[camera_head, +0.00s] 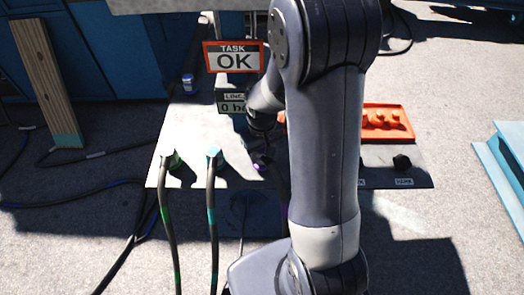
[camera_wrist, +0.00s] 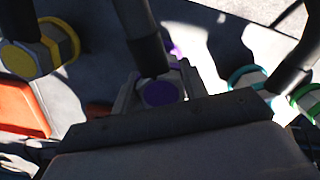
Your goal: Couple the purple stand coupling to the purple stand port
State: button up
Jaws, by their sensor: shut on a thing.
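The purple stand coupling (camera_wrist: 160,94) shows in the wrist view as a purple-faced end with a dark cable rising behind it. My gripper (camera_wrist: 158,89) is shut on it, with a grey finger on either side. A further bit of purple (camera_wrist: 175,49) shows just behind the cable; I cannot tell whether it belongs to the purple stand port. In the head view a small purple patch (camera_head: 261,164) shows on the panel beside my arm, and my gripper is mostly hidden there. Whether coupling and port touch is hidden.
A green coupling (camera_head: 170,160) and a teal coupling (camera_head: 213,154) with hanging cables sit on the pale panel (camera_head: 190,125). A yellow-ringed coupling (camera_wrist: 30,53) is at the wrist view's left. An orange tray (camera_head: 398,136) lies right of my arm. A sign (camera_head: 234,58) reads "TASK OK".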

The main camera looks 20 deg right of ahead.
jog(key=shift+f+b, duration=0.4)
jog(key=shift+f, duration=0.05)
dwell(0.3)
jog(key=o, duration=1.2)
notch_tip(320, 180, up, 11)
jog(key=shift+f+p, duration=0.1)
jog(key=shift+p, duration=1)
